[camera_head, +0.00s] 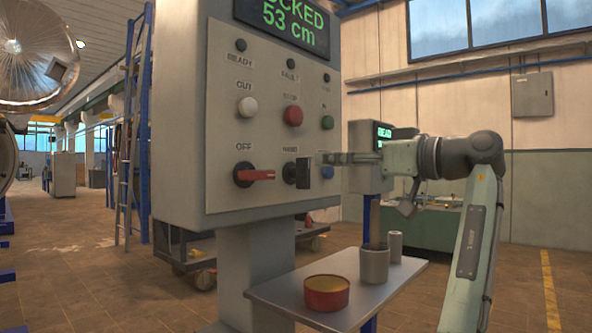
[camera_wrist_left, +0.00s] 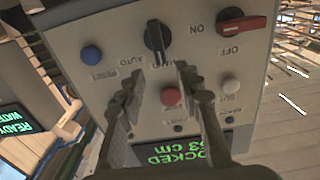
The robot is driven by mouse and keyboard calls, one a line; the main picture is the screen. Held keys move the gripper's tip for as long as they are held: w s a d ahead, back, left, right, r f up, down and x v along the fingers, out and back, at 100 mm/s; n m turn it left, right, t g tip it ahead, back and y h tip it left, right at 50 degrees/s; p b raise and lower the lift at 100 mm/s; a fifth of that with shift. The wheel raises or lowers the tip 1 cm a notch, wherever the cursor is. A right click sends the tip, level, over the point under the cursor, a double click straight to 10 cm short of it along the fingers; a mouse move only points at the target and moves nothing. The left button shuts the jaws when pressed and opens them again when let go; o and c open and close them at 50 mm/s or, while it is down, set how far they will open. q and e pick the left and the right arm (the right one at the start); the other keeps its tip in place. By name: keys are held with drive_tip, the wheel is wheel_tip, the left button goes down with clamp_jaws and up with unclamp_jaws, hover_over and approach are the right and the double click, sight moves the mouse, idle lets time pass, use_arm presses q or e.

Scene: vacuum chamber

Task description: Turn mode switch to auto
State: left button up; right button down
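The mode switch (camera_head: 289,173) is a black rotary knob on the grey control panel (camera_head: 222,115), right of the red OFF/ON switch (camera_head: 254,175). In the left wrist view the mode switch (camera_wrist_left: 157,38) shows a dark handle with a pale line, near small MANU and AUTO lettering; its exact setting is hard to read. My right gripper is not in view.
A red stop button (camera_head: 293,115), white button (camera_head: 248,107), green button (camera_head: 327,122) and blue button (camera_wrist_left: 91,54) surround the switch. Below, a small shelf (camera_head: 400,284) carries a red tin (camera_head: 327,297) and grey cups (camera_head: 374,267). A display reads "OCKED 53 cm".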

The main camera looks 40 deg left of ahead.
sight(309, 159)
use_arm(q)
drive_tip(key=a, duration=0.7)
drive_tip(key=shift+w+a+r, duration=0.1)
drive_tip(key=shift+w+a, duration=0.1)
drive_tip(key=shift+a, duration=0.15)
clamp_jaws()
